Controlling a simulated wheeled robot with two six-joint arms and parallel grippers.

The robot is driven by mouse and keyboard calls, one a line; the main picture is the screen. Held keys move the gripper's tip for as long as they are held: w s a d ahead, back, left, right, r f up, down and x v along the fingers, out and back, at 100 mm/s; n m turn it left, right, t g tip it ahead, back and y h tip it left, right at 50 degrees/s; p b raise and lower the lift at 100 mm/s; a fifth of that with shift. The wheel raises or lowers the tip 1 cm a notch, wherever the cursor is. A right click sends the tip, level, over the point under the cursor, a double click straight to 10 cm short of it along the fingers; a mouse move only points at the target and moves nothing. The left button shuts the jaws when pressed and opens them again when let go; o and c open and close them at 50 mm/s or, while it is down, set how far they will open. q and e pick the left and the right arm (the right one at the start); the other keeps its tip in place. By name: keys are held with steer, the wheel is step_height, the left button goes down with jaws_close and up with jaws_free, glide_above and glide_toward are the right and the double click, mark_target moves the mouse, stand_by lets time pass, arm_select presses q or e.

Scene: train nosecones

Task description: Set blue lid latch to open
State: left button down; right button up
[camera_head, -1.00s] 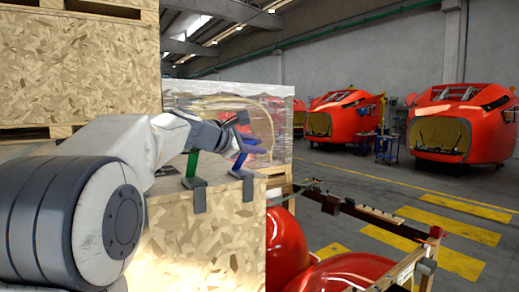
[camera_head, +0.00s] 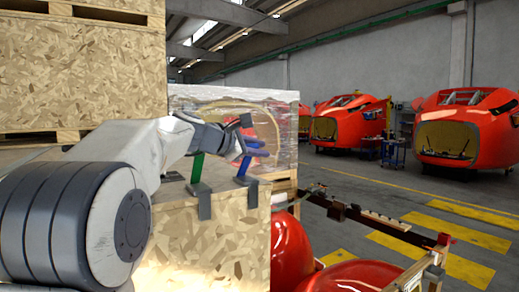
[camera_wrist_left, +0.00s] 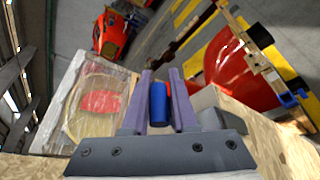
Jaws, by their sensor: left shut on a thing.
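The blue lid latch (camera_head: 243,167) stands raised and tilted at the front edge of the chipboard crate's lid, above a grey bracket. My left gripper (camera_head: 255,146) is at its upper end, shut on it. In the left wrist view the blue handle (camera_wrist_left: 158,104) sits between the two purple-grey fingers of my left gripper (camera_wrist_left: 158,98). The green latch (camera_head: 197,168) stands upright to the left on the same edge, apart from the gripper. My right gripper is not in view.
The chipboard crate (camera_head: 230,235) is under the latches. A wrapped crate (camera_head: 285,120) stands behind, and stacked chipboard crates (camera_head: 80,75) are at the left. Red nosecone parts (camera_head: 290,250) lie close on the right, beside a long dark frame (camera_head: 385,226). Open floor extends beyond.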

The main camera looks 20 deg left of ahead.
arm_select(q)
steer(key=shift+a+f, duration=0.2)
steer(key=shift+a, duration=0.05)
steer(key=c, duration=0.8)
jaws_free()
steer(key=shift+w, duration=0.1)
steer(key=shift+o, duration=0.2)
steer(key=shift+a, duration=0.1)
steer(key=shift+d+r, duration=0.15)
steer(key=shift+d, duration=0.1)
steer(key=s+d+r, duration=0.3)
steer(key=d+r, duration=0.8)
